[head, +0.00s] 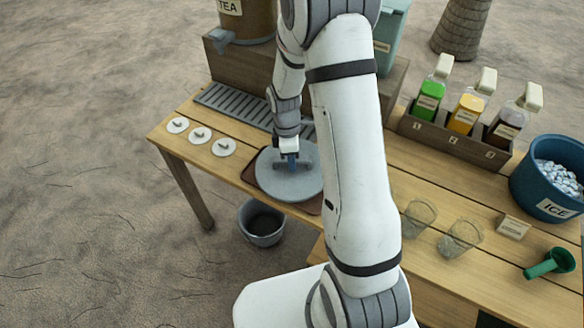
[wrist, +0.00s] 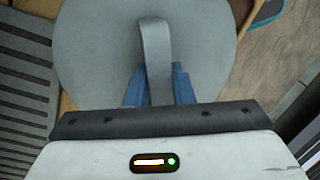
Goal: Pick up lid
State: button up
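The lid (head: 277,184) is a large round grey disc with a raised bar handle. It lies level over a dark brown tray (head: 249,175) near the table's front edge; I cannot tell whether it touches what is under it. My gripper (head: 292,163) points down at the middle of the lid. In the wrist view the lid (wrist: 95,50) fills the upper middle, and its grey handle (wrist: 155,50) runs between the blue fingers of my gripper (wrist: 160,85). The fingers sit close against both sides of the handle with no clear gap. The handle's lower end is hidden by my gripper.
Several small white discs (head: 200,134) lie left of the lid. A slatted drip grate (head: 235,106) and tea dispenser (head: 246,20) stand behind. Glasses (head: 418,218), a bottle rack (head: 455,140), ice bucket (head: 548,180) and green scoop (head: 550,264) are right. A grey bucket (head: 262,224) is below.

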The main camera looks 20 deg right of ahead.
grip_shut()
